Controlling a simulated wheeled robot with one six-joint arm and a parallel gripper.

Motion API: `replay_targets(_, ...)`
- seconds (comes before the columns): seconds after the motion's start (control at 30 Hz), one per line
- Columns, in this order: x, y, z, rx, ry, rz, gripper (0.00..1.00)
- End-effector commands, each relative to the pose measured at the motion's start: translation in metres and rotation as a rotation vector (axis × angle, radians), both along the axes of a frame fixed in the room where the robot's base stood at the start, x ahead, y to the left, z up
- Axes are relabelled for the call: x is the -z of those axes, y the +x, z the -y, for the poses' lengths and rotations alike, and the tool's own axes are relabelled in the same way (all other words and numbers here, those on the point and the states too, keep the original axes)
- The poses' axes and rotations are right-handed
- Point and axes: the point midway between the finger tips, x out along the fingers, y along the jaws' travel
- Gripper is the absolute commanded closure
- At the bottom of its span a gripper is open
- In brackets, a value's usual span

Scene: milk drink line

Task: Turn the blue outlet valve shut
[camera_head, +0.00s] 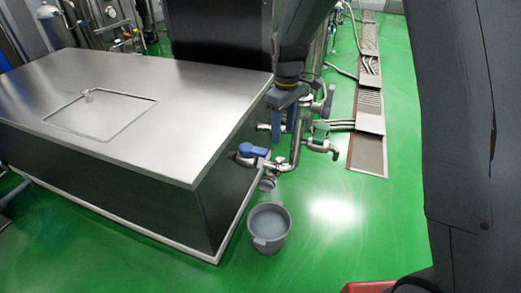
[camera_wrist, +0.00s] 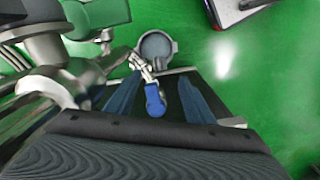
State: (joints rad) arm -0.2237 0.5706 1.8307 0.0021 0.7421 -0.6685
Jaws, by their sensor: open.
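The blue outlet valve handle (camera_head: 253,150) sits on a steel pipe fitting at the near right corner of the steel tank (camera_head: 150,90). Its spout hangs above a grey bucket (camera_head: 269,227). My gripper (camera_head: 283,130) points down, just right of and beyond the handle in the head view. In the wrist view my gripper (camera_wrist: 158,80) is open, and the blue handle (camera_wrist: 155,100) shows between its two blue fingers. The fingers appear apart from the handle, and the jaws look empty. How far below the fingertips the handle lies, I cannot tell.
Steel pipes with another valve (camera_head: 322,146) stand right of the blue valve, close to my gripper. The bucket also shows in the wrist view (camera_wrist: 155,47). A floor drain (camera_head: 368,140) runs at the right. Green floor (camera_head: 340,225) is clear near the bucket.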

Motion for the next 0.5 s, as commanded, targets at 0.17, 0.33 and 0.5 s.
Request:
replay_targets(0.17, 0.039, 0.047, -0.046, -0.217, -0.001, 0.000, 0.52)
replay_targets(0.33, 0.054, 0.064, -0.067, -0.316, -0.001, 0.001, 0.52)
replay_targets(0.5, 0.068, 0.067, -0.070, -0.336, -0.001, 0.000, 0.52)
